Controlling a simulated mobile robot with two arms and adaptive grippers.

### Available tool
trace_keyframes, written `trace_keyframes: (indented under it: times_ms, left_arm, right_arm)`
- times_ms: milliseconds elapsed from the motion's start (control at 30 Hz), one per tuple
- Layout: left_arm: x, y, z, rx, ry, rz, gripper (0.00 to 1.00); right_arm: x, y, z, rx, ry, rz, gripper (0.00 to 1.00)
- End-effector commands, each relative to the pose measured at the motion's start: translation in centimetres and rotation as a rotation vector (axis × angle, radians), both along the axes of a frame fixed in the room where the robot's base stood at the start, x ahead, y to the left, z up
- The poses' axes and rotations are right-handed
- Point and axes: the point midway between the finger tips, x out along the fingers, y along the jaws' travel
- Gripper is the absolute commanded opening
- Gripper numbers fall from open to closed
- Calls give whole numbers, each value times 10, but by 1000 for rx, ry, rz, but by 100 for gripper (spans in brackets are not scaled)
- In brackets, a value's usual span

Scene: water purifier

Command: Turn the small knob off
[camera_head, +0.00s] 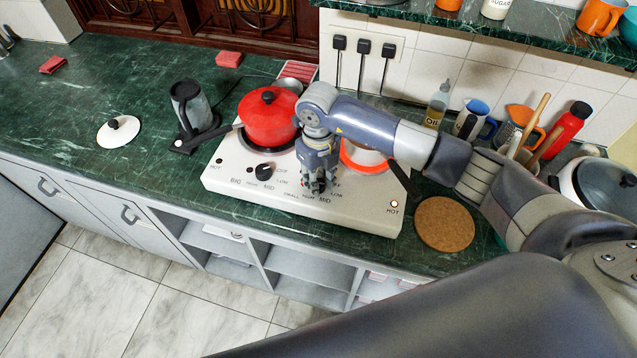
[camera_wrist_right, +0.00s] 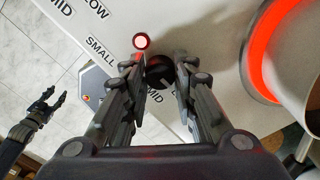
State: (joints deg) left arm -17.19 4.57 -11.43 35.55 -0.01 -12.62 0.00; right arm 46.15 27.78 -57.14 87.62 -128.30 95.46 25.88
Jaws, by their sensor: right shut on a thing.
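The small knob (camera_wrist_right: 159,74) is a round black dial on the white hotplate (camera_head: 226,177), close to the words SMALL and MID. In the right wrist view it sits between the fingers of my right gripper (camera_wrist_right: 158,70), which is shut on it. In the head view my right gripper (camera_head: 318,186) points down over the knob and hides it. The small burner (camera_head: 345,160) glows orange-red beside my wrist, and its glowing rim (camera_wrist_right: 258,62) also shows in the wrist view. A red indicator light (camera_wrist_right: 141,41) is lit beside the knob. My left gripper (camera_wrist_right: 48,104) shows at the left, fingers apart and empty.
The big knob (camera_head: 264,171) is left of my gripper. A red pot (camera_head: 268,117) stands on the big burner. A cork mat (camera_head: 444,223) lies right of the hotplate, under my right arm.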

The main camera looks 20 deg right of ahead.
Motion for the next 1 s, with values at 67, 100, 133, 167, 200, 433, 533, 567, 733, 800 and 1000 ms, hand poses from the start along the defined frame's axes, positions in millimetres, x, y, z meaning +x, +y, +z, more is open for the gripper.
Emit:
trace_keyframes:
  times_ms: [67,100,133,167,200,433,533,567,733,800,1000]
  left_arm:
    - [0,0,-17,0,0,0,40]
    - [0,0,-22,0,0,0,40]
    - [0,0,-26,0,0,0,40]
    - [0,0,-30,0,0,0,40]
    - [0,0,-35,0,0,-1,40]
    - [0,0,-62,0,0,-1,40]
    - [0,0,-72,0,0,-1,40]
    - [0,0,-74,0,0,-1,40]
    - [0,0,-85,0,0,-1,40]
    - [0,0,-88,0,0,-1,40]
    - [0,0,-92,0,0,-1,40]
  right_arm:
    - [2,-1,-5,-3,-4,70,2]
    - [2,-2,-6,-3,-5,107,2]
    - [2,-1,-5,-3,-4,136,2]
    - [2,-1,-6,-2,-4,163,2]
    - [2,-1,-6,-2,-4,199,2]
    - [2,-1,-5,-2,-5,390,2]
    - [1,-1,-4,-2,-4,459,2]
    - [1,-1,-4,-2,-4,477,2]
    - [1,0,-2,-1,-4,560,2]
    - [1,0,-2,-1,-2,584,2]
    - [1,0,0,0,-3,624,2]
